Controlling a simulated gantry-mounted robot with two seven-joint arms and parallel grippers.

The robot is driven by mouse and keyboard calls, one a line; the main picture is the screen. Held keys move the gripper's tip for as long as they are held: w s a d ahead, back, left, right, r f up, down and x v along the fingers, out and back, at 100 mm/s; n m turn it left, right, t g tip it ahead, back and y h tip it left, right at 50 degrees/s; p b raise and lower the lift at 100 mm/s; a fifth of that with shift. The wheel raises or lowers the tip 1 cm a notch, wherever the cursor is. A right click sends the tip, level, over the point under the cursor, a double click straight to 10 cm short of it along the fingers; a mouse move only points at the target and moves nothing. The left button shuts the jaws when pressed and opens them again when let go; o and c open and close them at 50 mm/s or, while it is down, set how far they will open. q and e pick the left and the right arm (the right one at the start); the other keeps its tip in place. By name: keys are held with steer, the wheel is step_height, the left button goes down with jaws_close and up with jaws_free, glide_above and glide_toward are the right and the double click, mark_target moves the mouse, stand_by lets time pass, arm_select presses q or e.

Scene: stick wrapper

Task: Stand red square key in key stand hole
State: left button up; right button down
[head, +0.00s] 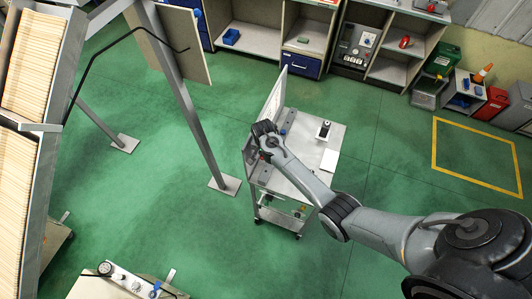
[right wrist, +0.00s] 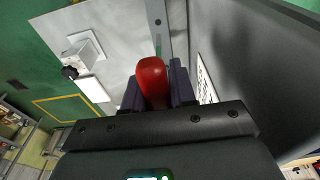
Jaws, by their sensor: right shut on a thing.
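My right gripper (right wrist: 157,85) is shut on the red key (right wrist: 152,80), whose rounded red handle shows between the dark fingers in the right wrist view. The key's lower end is hidden, so I cannot tell whether it is in a hole. A grey strip (right wrist: 174,32) with small dark marks, which may be the key stand, runs beyond the key along an upright panel. In the head view my right gripper (head: 262,143) is over the left side of the cart, beside the panel, and the key cannot be made out. My left gripper is not in view.
The wheeled cart (head: 318,187) has an upright board (head: 273,100) along its left edge. A small white-and-black object (head: 324,130) and a white sheet (head: 329,160) lie on its right side. A slanted metal post (head: 195,105) stands to the left. Green floor surrounds the cart.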

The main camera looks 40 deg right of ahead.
steer(key=shift+a, duration=0.1)
steer(key=shift+f+b, duration=1.4)
steer(key=shift+f, duration=1.2)
steer(key=shift+f, duration=0.25)
